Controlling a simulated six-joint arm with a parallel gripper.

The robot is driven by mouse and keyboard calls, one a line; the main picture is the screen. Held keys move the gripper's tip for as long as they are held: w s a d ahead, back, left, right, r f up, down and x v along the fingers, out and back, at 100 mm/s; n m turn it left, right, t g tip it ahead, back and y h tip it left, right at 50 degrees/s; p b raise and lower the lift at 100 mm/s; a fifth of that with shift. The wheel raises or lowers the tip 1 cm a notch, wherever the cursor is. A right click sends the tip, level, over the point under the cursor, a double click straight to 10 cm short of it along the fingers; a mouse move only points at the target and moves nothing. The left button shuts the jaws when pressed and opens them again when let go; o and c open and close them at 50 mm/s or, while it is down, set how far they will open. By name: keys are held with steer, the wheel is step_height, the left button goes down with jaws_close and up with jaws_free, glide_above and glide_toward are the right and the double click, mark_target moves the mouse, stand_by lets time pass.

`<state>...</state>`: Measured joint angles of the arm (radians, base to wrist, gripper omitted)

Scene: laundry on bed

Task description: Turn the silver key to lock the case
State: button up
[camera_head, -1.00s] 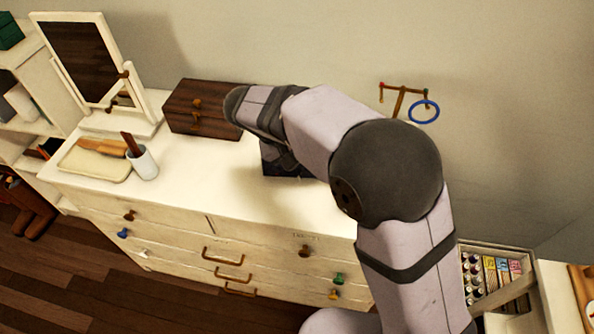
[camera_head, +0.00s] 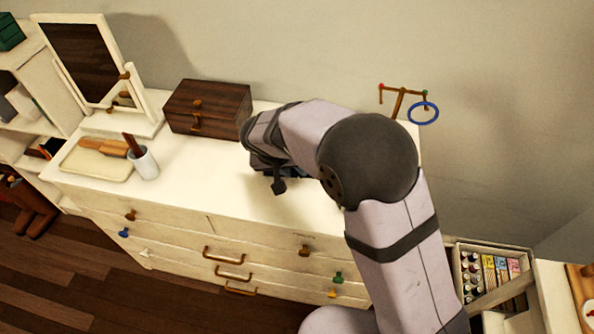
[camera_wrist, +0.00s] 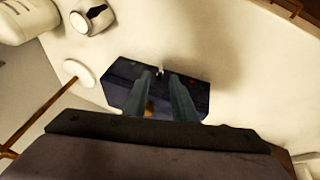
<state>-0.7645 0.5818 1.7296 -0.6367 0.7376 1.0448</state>
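The small dark blue case (camera_wrist: 118,88) lies below my gripper on the white dresser top in the wrist view. A small silver piece, apparently the key (camera_wrist: 159,71), stands out at the case's upper edge, just beyond the gap between my fingertips. My gripper (camera_wrist: 157,78) is open, its two fingers apart over the case with nothing visibly held. Whether a finger touches the key or case, I cannot tell. In the head view my gripper (camera_head: 275,183) is at the dresser's middle, and my wrist hides most of the case.
A brown wooden box (camera_head: 225,105) stands behind and left of my gripper. A mirror (camera_head: 85,60), a tray (camera_head: 92,165) and a cup (camera_head: 145,163) are further left. A brass stand with a blue ring (camera_head: 423,113) is at the right. The dresser's front strip is clear.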

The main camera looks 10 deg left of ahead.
mark_target(298, 175)
steer(key=shift+p+x, duration=0.4)
steer(key=shift+x, duration=1.35)
jaws_close()
steer(key=shift+f, duration=0.1)
